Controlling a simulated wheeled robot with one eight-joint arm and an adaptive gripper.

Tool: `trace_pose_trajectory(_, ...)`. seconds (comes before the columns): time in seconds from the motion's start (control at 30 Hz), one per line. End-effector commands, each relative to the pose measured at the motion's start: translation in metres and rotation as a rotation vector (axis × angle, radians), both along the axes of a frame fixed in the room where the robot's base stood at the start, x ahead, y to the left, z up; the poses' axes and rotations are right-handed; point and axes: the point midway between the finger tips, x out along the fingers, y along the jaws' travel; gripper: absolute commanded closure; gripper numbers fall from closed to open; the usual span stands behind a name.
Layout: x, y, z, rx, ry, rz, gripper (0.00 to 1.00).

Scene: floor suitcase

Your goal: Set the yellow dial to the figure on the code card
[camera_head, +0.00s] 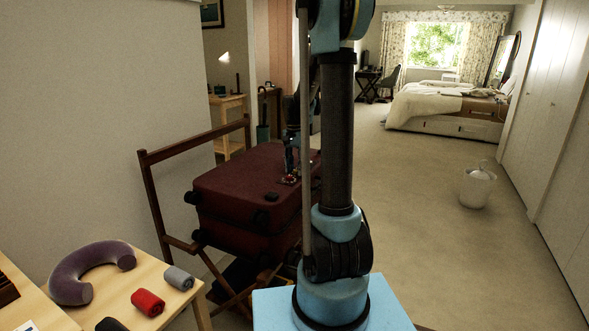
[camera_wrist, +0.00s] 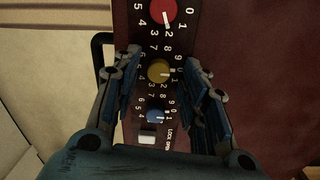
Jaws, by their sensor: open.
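The yellow dial (camera_wrist: 159,71) is on a dark panel on the maroon suitcase (camera_head: 245,190). Its pale pointer faces right in the wrist view, and the figure beside it is hard to read. My gripper (camera_wrist: 160,62) is open, with one finger on each side of the yellow dial; I cannot tell whether they touch it. In the head view my gripper (camera_head: 289,165) is over the suitcase top at the panel. The red dial (camera_wrist: 162,10) and the blue dial (camera_wrist: 156,116) are in line with the yellow one. I cannot make out a code card.
The suitcase rests on a wooden folding rack (camera_head: 150,190). A light table (camera_head: 95,312) at lower left holds a purple neck pillow (camera_head: 75,275), a red roll (camera_head: 148,302) and a grey roll (camera_head: 179,278). A white basket (camera_head: 477,188) stands on the right; open carpet lies between.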

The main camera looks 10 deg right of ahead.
Motion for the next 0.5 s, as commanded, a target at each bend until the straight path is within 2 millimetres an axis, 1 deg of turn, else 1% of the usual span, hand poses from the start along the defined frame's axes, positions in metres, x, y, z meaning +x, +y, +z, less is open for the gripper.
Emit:
trace_pose_trajectory(0.23,0.0,-0.0002,-0.0007,0.0,0.0,0.0,0.6)
trace_pose_trajectory(0.27,0.0,-0.0002,-0.0007,0.0,0.0,0.0,0.64)
trace_pose_trajectory(0.3,0.0001,-0.0001,-0.0006,0.0,0.0,0.0,0.73)
trace_pose_trajectory(0.37,0.0,-0.0002,-0.0006,0.0,0.0,0.0,0.87)
trace_pose_trajectory(0.4,0.0,-0.0002,-0.0006,0.0,0.0,0.0,0.96)
trace_pose_trajectory(0.43,0.0001,-0.0001,-0.0006,0.0,0.0,0.0,1.0)
trace_pose_trajectory(0.5,0.0003,0.0001,-0.0005,0.001,-0.001,0.0,1.0)
